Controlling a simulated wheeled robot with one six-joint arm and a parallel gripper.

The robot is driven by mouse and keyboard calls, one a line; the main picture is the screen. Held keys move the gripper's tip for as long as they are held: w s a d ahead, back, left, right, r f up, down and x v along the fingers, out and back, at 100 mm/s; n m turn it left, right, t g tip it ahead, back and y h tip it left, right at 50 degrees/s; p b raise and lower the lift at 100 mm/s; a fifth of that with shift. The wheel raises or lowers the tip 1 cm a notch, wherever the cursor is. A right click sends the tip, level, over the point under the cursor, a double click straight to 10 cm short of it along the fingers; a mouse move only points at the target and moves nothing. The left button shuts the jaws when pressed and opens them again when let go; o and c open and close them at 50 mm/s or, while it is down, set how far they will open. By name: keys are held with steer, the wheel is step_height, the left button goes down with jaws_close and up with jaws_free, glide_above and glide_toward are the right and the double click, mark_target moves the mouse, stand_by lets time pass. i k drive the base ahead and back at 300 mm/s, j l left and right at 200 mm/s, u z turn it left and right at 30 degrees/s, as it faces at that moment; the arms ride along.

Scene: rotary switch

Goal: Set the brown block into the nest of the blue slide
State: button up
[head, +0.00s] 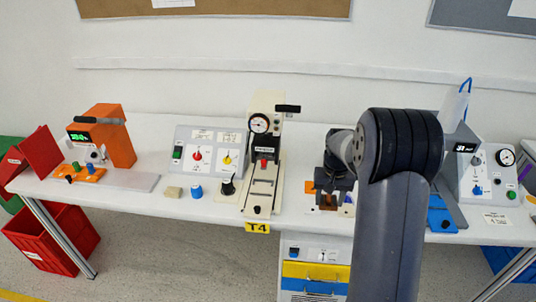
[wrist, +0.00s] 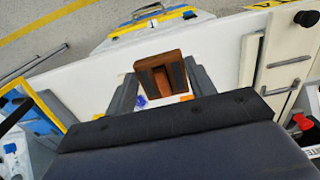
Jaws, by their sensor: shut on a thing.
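The brown block (head: 328,203) is between the fingers of my gripper (head: 329,196), over the front part of the white table, right of the middle press. In the wrist view the brown block (wrist: 159,70) sits between the two grey fingers of my gripper (wrist: 162,80), which are shut on it. A slotted face of the block shows. The blue slide (head: 440,214) lies at the right of the table, in front of a grey fixture, apart from the block. Its nest is too small to make out. Blue parts at the left edge of the wrist view (wrist: 42,112) appear to be the slide.
A press with a gauge (head: 263,150) stands left of my gripper. Further left are a switch panel (head: 208,150) and an orange machine (head: 113,137). A gauge panel (head: 488,175) stands far right.

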mark_target(440, 219)
steer(key=i, duration=0.85)
